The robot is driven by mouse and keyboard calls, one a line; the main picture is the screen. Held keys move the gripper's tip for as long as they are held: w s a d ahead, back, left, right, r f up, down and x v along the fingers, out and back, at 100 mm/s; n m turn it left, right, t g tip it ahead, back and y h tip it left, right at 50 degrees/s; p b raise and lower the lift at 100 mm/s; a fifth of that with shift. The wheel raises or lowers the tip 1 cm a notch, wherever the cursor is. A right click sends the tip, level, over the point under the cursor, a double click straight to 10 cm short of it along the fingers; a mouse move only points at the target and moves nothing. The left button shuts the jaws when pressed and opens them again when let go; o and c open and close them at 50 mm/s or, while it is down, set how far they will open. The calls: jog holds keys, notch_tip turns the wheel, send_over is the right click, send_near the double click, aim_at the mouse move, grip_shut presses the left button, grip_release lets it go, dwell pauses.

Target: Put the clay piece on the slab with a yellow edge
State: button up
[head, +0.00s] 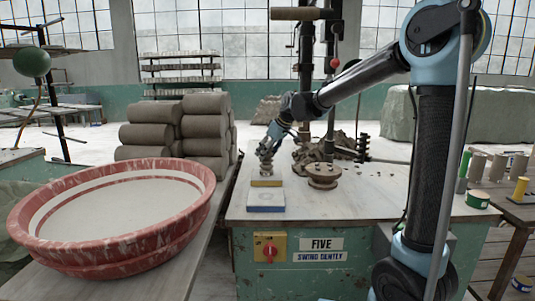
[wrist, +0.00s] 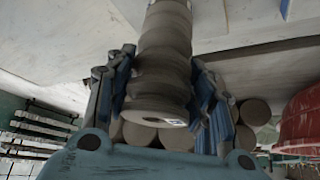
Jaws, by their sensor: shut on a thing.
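The clay piece is a grey-brown ribbed column with a small pale tag; it fills the middle of the wrist view (wrist: 163,60). My gripper (wrist: 160,88) is shut on it, with blue fingers on both sides. In the head view, my gripper (head: 267,152) points down with the clay piece (head: 266,168) below its fingers. The slab with a yellow edge (head: 266,183) lies directly under the clay piece. I cannot tell whether they touch. A slab with a blue edge (head: 266,208) lies in front of it, nearer the bench's front edge.
A brown round stand (head: 323,178) and a heap of clay scraps (head: 312,155) lie to the right of the slabs. A big red basin (head: 110,250) and stacked clay rolls (head: 150,135) are on the left. The bench's front right (head: 350,208) is clear.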

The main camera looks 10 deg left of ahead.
jog(key=o, duration=1.5)
jog(key=shift+o, duration=0.2)
jog(key=v, duration=1.2)
